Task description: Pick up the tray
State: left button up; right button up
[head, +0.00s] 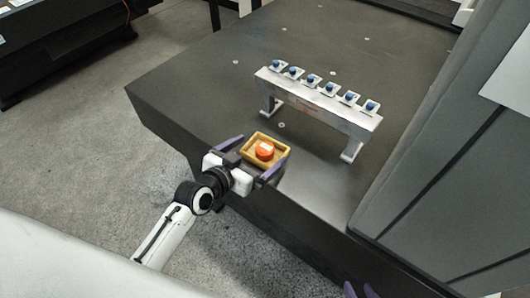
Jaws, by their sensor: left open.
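A small yellow tray (252,157) sits on the dark table top close to its front edge. An orange round object with a pale top (265,150) lies in the tray. My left gripper (263,149) is open, with one purple finger to the left of the tray and the other to its right. I cannot tell whether either finger touches the tray. Only the purple fingertips of my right gripper (360,290) show at the bottom edge, away from the tray; the rest of it is out of view.
A pale rack (318,104) with several blue-topped pieces stands on two feet behind the tray. A large grey machine column (440,150) rises at the right. The dark table top (190,85) is clear to the left.

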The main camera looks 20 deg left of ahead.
aim_at(262, 151)
pick_arm(q)
jog(key=x, duration=0.4)
jog(key=shift+w+d+f, duration=0.1)
jog(key=shift+f, duration=0.25)
jog(key=shift+c, duration=0.3)
jog(key=c, duration=0.8)
jog(key=shift+r, duration=0.1)
